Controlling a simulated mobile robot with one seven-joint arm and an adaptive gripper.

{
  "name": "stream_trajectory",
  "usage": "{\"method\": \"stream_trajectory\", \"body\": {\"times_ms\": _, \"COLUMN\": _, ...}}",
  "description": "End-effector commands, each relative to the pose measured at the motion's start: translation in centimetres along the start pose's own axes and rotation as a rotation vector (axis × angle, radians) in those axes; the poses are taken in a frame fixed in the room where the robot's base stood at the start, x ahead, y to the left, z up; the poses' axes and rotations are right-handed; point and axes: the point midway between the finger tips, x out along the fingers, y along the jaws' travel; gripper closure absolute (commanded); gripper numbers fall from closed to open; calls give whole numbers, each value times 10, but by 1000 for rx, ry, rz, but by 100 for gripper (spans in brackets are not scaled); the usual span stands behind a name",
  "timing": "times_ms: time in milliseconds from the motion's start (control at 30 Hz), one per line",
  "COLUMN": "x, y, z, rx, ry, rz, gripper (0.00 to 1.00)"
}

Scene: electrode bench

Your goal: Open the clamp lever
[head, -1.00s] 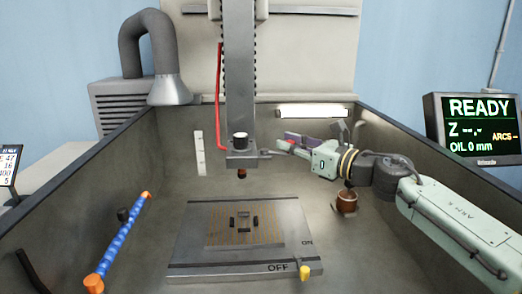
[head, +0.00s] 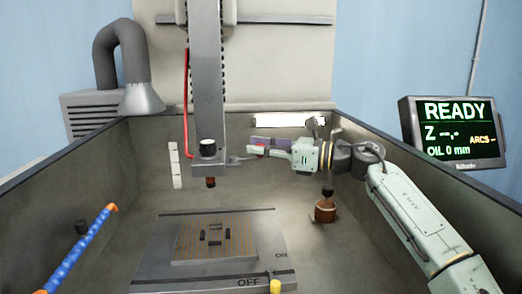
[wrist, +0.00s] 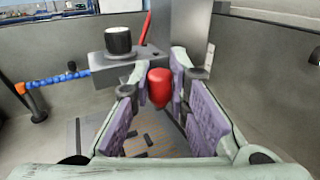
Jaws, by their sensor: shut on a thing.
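The clamp lever juts from the right side of the grey head block (head: 209,163) under the column; its red tip (wrist: 159,88) shows in the wrist view. My gripper (head: 253,149) is at the lever's end, beside the block. In the wrist view my gripper (wrist: 157,100) has its purple finger pads on either side of the red tip, shut on it. The block with its black-and-white knob (wrist: 118,42) is just beyond the fingers. The fingers and red tip hide much of the lever.
A copper-coloured electrode (head: 210,182) hangs below the block. The plate (head: 165,280) marked ON and OFF lies beneath. A brown copper piece (head: 326,211) stands at right on the tank floor. A blue hose (head: 78,255) rises at left. Tank walls surround everything.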

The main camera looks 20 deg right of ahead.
Motion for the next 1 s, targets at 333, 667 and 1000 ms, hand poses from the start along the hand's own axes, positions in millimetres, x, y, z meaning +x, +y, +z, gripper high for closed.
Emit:
{"method": "stream_trajectory", "body": {"times_ms": 333, "x": 1, "y": -1, "z": 3, "rx": -1, "ry": -5, "rz": -4, "gripper": 82}}
{"method": "stream_trajectory", "body": {"times_ms": 667, "x": 0, "y": -1, "z": 2, "rx": -1, "ry": -3, "rz": -3, "gripper": 63}}
{"method": "stream_trajectory", "body": {"times_ms": 1000, "x": 1, "y": 0, "z": 9, "rx": -2, "ry": -2, "rz": -2, "gripper": 63}}
